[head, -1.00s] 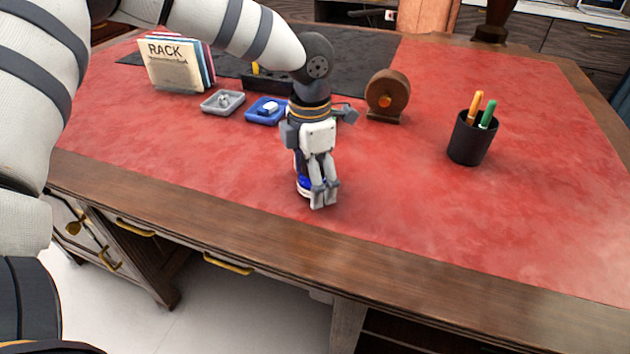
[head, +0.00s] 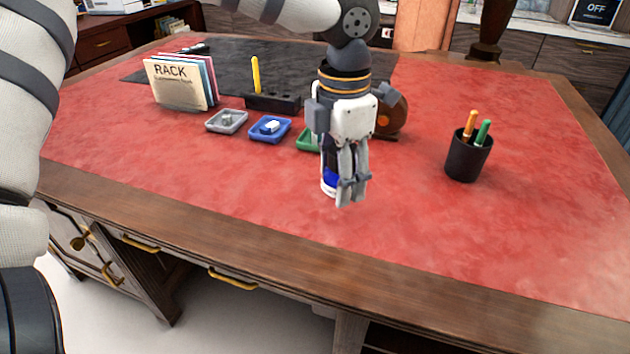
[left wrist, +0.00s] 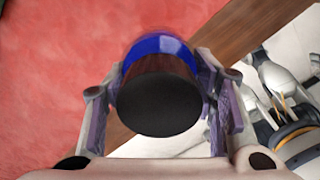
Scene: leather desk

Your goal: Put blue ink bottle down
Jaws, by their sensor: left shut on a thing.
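The blue ink bottle is held between the fingers of my left gripper (head: 352,188). In the head view only part of the bottle (head: 329,180) shows, blue with a white base, behind the fingers. In the left wrist view the bottle (left wrist: 160,85) shows its dark round cap and blue body, with a finger pressed on each side. My left gripper is shut on it, pointing down over the red desk top (head: 240,190). I cannot tell whether the bottle's base touches the leather. My right gripper is not in view.
A black pen cup (head: 468,157) stands to the right. Grey (head: 227,121), blue (head: 270,129) and partly hidden green (head: 307,139) trays lie behind left, near a book rack (head: 180,82). A brown round object (head: 392,112) stands behind the gripper. The front right leather is clear.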

